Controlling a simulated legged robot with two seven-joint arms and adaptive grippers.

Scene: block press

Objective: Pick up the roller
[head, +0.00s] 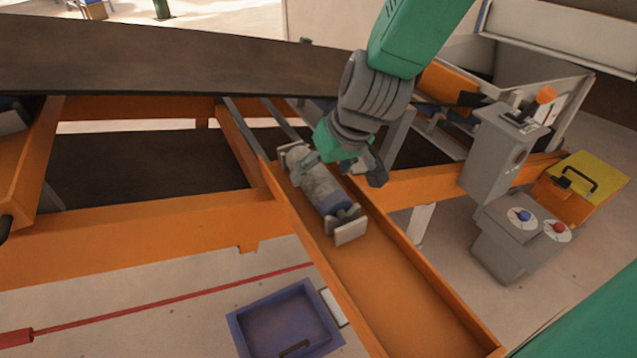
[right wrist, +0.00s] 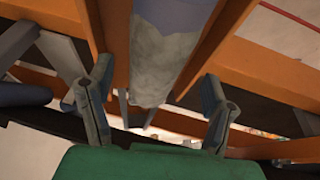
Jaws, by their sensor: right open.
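The roller (head: 322,188) is a grey, worn cylinder with pale end brackets. It lies lengthwise in the orange chute (head: 390,285), near the chute's upper end. My right gripper (head: 344,166) is at the roller's upper right side in the head view, with one finger over the roller and the other to its right. In the right wrist view the roller (right wrist: 166,48) lies between the two spread fingers of the open gripper (right wrist: 155,88), with gaps to both sides. I cannot tell the exact height above it. My left gripper is not in view.
A dark conveyor belt (head: 150,60) runs behind the orange frame (head: 150,235). A grey control box (head: 510,235) with blue and red knobs stands at right, by a yellow-topped box (head: 595,175). A blue tray (head: 283,320) lies below. The chute's lower part is empty.

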